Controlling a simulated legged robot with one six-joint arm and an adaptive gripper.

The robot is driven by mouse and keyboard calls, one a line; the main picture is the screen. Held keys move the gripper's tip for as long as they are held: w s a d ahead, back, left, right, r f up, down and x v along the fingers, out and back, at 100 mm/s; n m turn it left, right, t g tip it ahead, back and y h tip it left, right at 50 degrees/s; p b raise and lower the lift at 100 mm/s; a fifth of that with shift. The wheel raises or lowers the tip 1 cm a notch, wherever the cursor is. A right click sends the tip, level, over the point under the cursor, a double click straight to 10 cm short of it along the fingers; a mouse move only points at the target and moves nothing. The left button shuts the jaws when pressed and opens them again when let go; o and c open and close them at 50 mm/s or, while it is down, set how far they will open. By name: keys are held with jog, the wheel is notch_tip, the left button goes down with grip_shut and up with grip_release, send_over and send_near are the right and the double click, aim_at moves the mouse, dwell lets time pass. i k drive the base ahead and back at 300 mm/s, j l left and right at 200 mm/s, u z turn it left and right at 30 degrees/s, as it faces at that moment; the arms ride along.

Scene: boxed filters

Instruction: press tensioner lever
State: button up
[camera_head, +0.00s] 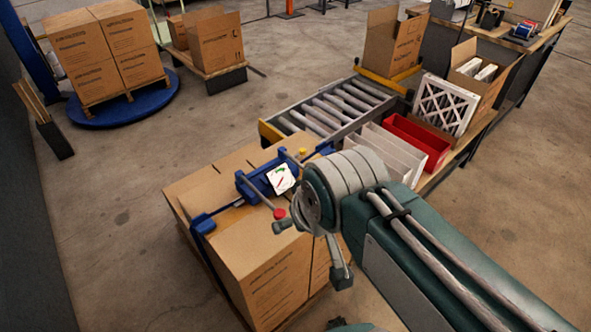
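A blue strapping tensioner (264,181) lies on top of a stack of cardboard boxes (243,254). A grey lever (262,197) with a red knob (280,213) slants from it toward the near side. A yellow knob (302,152) shows at its far right end. A small white card with green and red marks (281,178) sits on the tensioner. My gripper (312,251) is at the right of the boxes with its fingers spread apart and seemingly nothing between them. One fingertip is just below the red knob in the picture; I cannot tell whether they touch. My wrist hides part of the boxes' right side.
A roller conveyor (338,105) stands behind the stack. To its right are white filters (388,150), a red bin (414,140) and a pleated filter (445,104) by an open carton. Boxes on a blue turntable (125,107) stand far left. The floor left of the stack is clear.

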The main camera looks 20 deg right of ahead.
aim_at(294, 160)
jog(key=i+l+u, duration=0.25)
jog(key=l, duration=0.55)
jog(key=l+u, duration=0.3)
jog(key=l, duration=0.5)
